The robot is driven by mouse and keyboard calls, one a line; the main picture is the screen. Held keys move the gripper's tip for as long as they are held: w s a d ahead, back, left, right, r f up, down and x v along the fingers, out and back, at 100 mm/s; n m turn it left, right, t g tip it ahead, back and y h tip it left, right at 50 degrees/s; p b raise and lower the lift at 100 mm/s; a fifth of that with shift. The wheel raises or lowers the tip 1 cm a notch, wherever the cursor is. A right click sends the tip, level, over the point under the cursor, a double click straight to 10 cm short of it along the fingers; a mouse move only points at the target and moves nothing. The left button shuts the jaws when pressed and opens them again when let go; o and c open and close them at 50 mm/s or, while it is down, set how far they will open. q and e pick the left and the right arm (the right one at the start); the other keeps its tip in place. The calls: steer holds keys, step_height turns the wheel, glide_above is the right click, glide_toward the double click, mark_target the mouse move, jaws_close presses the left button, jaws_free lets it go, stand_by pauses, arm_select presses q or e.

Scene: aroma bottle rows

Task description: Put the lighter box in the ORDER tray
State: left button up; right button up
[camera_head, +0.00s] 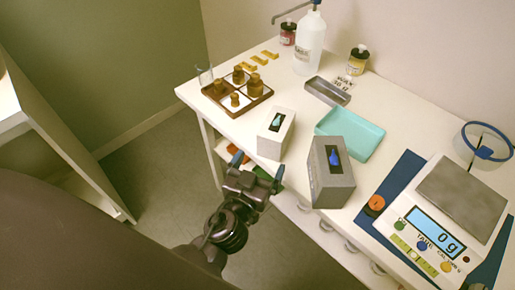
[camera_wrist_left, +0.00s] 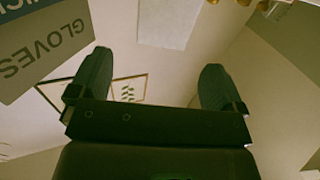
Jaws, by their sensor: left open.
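A white box (camera_head: 276,133) with a dark window stands near the table's front edge. A grey box (camera_head: 331,172) with a dark window and a blue shape in it stands to its right. Which is lighter in weight does not show. A teal tray (camera_head: 372,128) lies behind the boxes and looks empty; I cannot read ORDER on it. My left gripper (camera_head: 258,171) is open and empty, in front of the table edge, apart from both boxes. Its spread fingers also show in the left wrist view (camera_wrist_left: 155,82), with neither box between them. My right gripper is not in view.
A scale (camera_head: 430,240) reading 0 g stands on a blue mat (camera_head: 401,170) at the right. A brown rack (camera_head: 236,108) with amber bottles stands at the left. A narrow metal tray (camera_head: 327,92) and a white pump bottle (camera_head: 309,48) are at the back.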

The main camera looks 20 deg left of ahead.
arm_select(q)
steer(key=s+a+f+g, duration=0.3)
steer(key=s+a+f, duration=0.3)
steer(key=s+f, duration=0.1)
steer(key=shift+a+f+g, duration=0.15)
steer(key=shift+f+g, duration=0.15)
steer(key=shift+f, duration=0.15)
steer(key=shift+o, duration=0.4)
steer(key=s+a+f+m+g+h, duration=0.1)
steer(key=s+a+f+g, duration=0.3)
steer(key=s, duration=0.6)
step_height(320, 180, down, 2)
steer(key=shift+s+a+m, duration=0.2)
steer(key=shift+a+m, duration=0.05)
steer(key=shift+m, duration=0.25)
